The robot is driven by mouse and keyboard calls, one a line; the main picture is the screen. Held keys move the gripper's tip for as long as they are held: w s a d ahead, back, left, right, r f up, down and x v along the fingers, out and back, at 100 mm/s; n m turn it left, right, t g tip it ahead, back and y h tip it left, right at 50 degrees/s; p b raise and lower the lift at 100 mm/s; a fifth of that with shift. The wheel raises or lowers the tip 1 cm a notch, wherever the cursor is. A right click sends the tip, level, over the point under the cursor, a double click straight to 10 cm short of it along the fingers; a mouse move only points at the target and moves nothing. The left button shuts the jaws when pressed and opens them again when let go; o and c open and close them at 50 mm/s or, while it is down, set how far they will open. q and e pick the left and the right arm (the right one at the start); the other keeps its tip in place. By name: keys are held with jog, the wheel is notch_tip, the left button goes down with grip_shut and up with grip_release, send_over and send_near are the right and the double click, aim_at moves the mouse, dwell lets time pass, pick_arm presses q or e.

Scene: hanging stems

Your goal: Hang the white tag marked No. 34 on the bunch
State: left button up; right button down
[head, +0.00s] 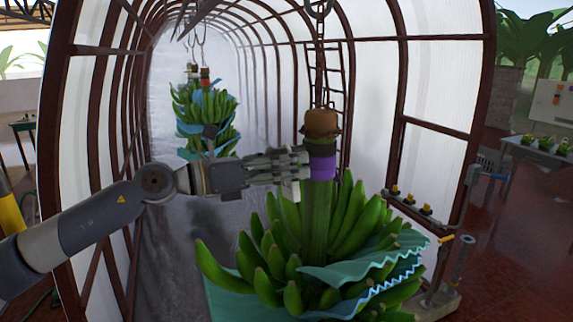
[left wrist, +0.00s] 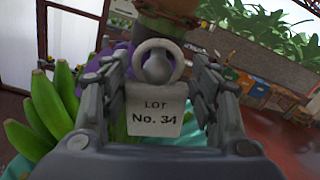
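The white tag (left wrist: 156,118), marked LOT No. 34, faces the left wrist camera and has a ring (left wrist: 157,62) at its top. A grey rounded thing shows through the ring; I cannot tell whether it is threaded. My left gripper (head: 304,163) has its fingers close on both sides of the tag, which also shows pale under the fingertips in the head view (head: 291,190). The fingertips are beside the purple band (head: 322,164) on the near bunch's stem. The green bunch (head: 325,236) hangs below, with teal sheets among its hands. My right gripper is out of view.
Another bunch (head: 205,115) with blue sheets hangs farther back in the tunnel. Dark red frame ribs arch around. A chain (head: 319,62) holds the near bunch from above. A side rail with small yellow-topped fittings (head: 410,203) stands at right.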

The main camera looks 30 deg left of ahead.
pick_arm(q)
jog(key=shift+o, duration=0.6)
jog(key=shift+r, duration=0.1)
notch_tip(320, 180, up, 10)
jog(key=shift+f, duration=0.1)
